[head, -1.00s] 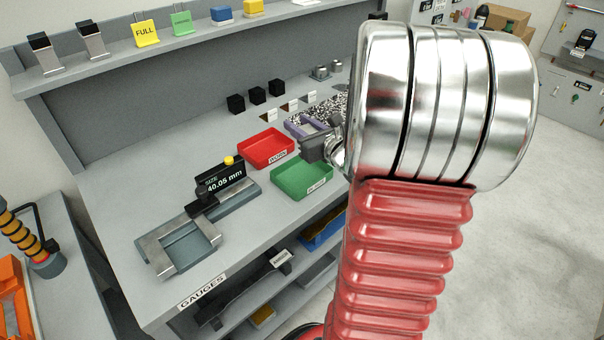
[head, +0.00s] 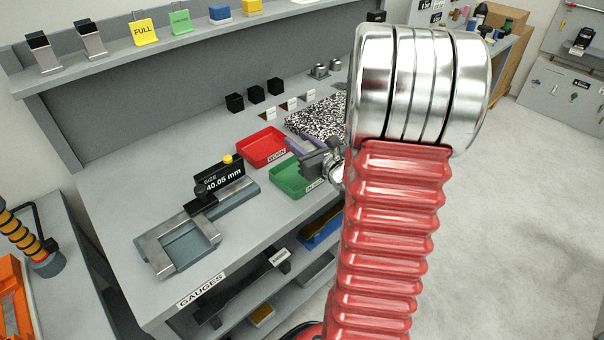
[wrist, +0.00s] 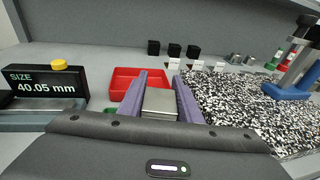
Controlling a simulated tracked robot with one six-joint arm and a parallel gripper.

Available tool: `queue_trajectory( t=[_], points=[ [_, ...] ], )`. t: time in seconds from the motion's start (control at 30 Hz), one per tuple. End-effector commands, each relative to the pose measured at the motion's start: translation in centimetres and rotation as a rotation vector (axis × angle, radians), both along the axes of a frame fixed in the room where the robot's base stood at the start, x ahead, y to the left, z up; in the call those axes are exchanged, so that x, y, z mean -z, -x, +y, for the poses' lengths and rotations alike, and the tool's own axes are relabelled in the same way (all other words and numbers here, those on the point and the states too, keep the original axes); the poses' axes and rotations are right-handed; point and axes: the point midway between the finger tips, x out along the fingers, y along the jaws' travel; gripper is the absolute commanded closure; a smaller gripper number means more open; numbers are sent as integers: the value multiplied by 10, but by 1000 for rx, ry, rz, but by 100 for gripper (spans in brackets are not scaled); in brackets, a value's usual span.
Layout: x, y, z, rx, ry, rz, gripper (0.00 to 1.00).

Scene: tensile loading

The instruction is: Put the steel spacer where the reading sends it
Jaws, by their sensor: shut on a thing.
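The steel spacer (wrist: 159,104) is a grey block held between the purple fingers of my gripper (wrist: 158,98) in the wrist view. The gauge display (head: 222,178) reads "SIZE 40.05 mm", and the wrist view shows the same reading (wrist: 45,85). The red tray (head: 258,158) is behind the green one and shows no contents. Its label looks like "WORN"; the green tray's label is partly hidden.
A speckled black-and-white slab (head: 318,117) lies behind my gripper. Several black cubes (head: 256,95) with small labels stand at the back. The gauge (head: 180,240) fills the left of the bench. A blue-based stand (wrist: 292,90) is at right in the wrist view.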

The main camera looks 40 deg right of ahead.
Motion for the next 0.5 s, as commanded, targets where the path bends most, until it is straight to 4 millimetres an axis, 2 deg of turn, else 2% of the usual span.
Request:
queue_trajectory(
  t=[0.27, 0.3, 0.5],
  points=[
    [0, 0, -1, 1, 2, -3, 100],
    [0, 0, -1, 1, 2, -3, 68],
    [0, 0, -1, 1, 0, -2, 53]
  ],
)
